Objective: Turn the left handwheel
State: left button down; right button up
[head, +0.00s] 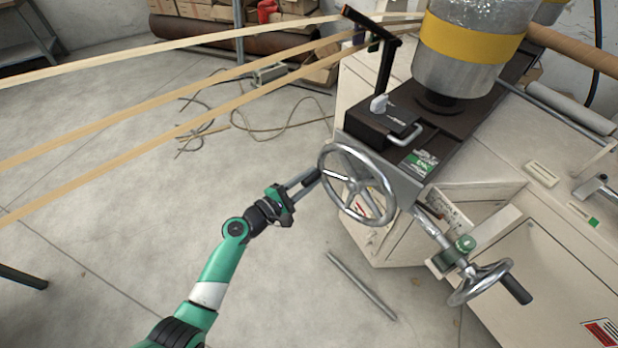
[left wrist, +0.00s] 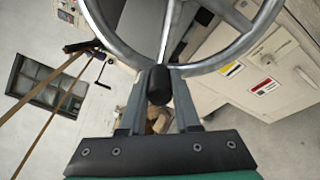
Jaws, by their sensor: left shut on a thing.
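The left handwheel (head: 364,207) is a chrome wheel with spokes on the front of the winder. It also shows large at the top of the left wrist view (left wrist: 228,61). Its black handle (left wrist: 158,86) sticks out from the rim toward my left gripper. My left gripper (head: 309,181) reaches the wheel's left side, and its fingers (left wrist: 158,92) are shut on the handle, one on each side. The gripper hides part of the handle in the head view. My right gripper is in neither view.
A second handwheel (head: 478,286) with a black handle (head: 515,289) stands at the lower right on a shaft. A metal rod (head: 360,285) lies on the floor below the left wheel. Long tan strips (head: 110,118) cross the upper left.

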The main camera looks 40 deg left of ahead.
pick_arm(q)
jog(key=c, duration=0.6)
grip_release()
jog(key=shift+s+r, duration=0.1)
jog(key=shift+s, duration=0.2)
jog(key=s+p, duration=0.1)
jog(key=s, duration=0.2)
jog(key=s+a+p, duration=0.1)
jog(key=s, duration=0.3)
jog(key=s+a+p, duration=0.1)
jog(key=s, duration=0.3)
jog(key=shift+w, duration=0.1)
